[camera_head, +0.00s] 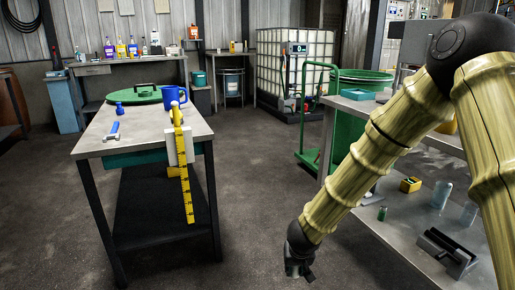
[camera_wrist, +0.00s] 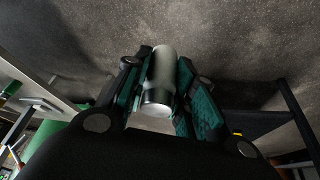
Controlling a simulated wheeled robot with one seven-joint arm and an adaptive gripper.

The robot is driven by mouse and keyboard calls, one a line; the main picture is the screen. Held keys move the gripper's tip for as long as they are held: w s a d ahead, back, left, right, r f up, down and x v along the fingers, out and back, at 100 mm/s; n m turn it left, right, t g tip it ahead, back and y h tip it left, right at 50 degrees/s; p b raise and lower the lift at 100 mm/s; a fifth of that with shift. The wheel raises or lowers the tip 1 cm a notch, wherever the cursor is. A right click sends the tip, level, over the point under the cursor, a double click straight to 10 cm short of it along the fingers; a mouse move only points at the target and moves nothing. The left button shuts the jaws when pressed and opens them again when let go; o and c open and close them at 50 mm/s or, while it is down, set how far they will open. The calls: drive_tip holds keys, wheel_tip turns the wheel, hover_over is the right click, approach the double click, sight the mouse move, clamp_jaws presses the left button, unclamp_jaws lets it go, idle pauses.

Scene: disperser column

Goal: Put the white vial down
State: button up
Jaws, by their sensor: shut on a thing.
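The white vial (camera_wrist: 163,68) shows in the wrist view, a pale cylinder with a shiny silvery end toward the camera. My gripper (camera_wrist: 162,82) is shut on it, with a teal-padded finger on each side. In the head view my gripper (camera_head: 299,268) hangs low over the dark floor, in the gap between two tables and left of the right-hand table. The vial cannot be made out in the head view. In the wrist view only bare floor shows behind the vial.
The right-hand table (camera_head: 404,232) carries a yellow block (camera_head: 410,185), a small green vial (camera_head: 382,214), clear containers (camera_head: 441,194) and a black holder (camera_head: 446,252).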

drive_tip(key=s+d+r, duration=0.6)
drive_tip(key=s, duration=0.1)
drive_tip(key=w+r+p+v, duration=0.1)
drive_tip(key=w+p+v, duration=0.1)
drive_tip(key=p+v, duration=0.7)
drive_tip(key=w+p+v, duration=0.2)
drive_tip(key=p+v, duration=0.8)
drive_tip(key=p, duration=1.5)
drive_tip(key=shift+w+r, duration=0.15)
drive_tip(key=shift+r, duration=0.2)
drive_tip(key=shift+d+f, duration=0.1)
